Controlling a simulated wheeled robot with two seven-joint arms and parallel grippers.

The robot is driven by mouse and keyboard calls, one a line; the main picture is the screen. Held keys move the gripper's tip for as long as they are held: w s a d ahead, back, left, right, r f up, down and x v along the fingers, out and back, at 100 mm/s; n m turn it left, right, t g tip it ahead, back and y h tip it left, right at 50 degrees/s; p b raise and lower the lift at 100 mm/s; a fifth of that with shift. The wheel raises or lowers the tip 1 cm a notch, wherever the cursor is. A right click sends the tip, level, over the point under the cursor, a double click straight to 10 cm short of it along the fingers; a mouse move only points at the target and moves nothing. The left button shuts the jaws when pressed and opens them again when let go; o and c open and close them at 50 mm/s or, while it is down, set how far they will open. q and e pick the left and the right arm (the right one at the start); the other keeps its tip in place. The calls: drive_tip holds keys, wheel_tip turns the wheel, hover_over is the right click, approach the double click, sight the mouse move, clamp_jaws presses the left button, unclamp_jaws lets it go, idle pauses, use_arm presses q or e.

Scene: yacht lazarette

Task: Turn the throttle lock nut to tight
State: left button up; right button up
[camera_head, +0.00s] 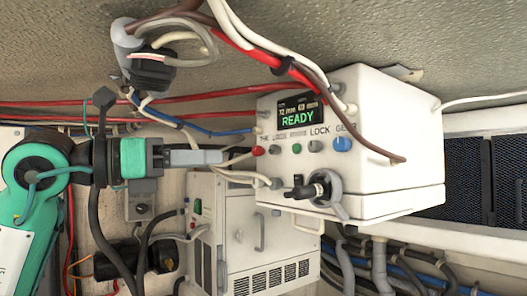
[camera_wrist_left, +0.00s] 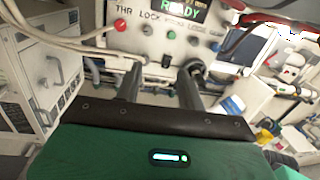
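The white control box (camera_head: 390,120) has a lit screen (camera_head: 299,112) reading "READY" and a row of small knobs. The panel lettering includes "LOCK"; the wrist view reads "THR LOCK" near a red knob (camera_wrist_left: 120,24). A grey knob (camera_head: 276,183) and a black knob with a grey ring (camera_head: 318,189) sit low on the panel. I cannot tell for sure which part is the throttle lock nut. My left gripper (camera_head: 222,157) is left of the panel, level with the red knob (camera_head: 258,151) and apart from it. In the left wrist view its fingers (camera_wrist_left: 160,72) are spread and empty. My right gripper is not in view.
White, red and brown cables (camera_head: 245,40) hang over the box, and a pale cable crosses by my left gripper. A white vented unit (camera_head: 262,240) stands below. Hoses run at the lower right. A black mesh panel (camera_head: 465,175) is at the right.

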use_arm(q)
drive_tip(key=a+r+t+y, duration=0.1)
drive_tip(key=r, duration=0.1)
drive_tip(key=p, duration=0.6)
approach(271, 150)
drive_tip(key=shift+n, duration=0.3)
drive_tip(key=x, duration=0.7)
drive_tip(key=shift+d, duration=0.25)
drive_tip(key=shift+w+d+p, duration=0.35)
drive_tip(key=shift+f, duration=0.1)
clamp_jaws()
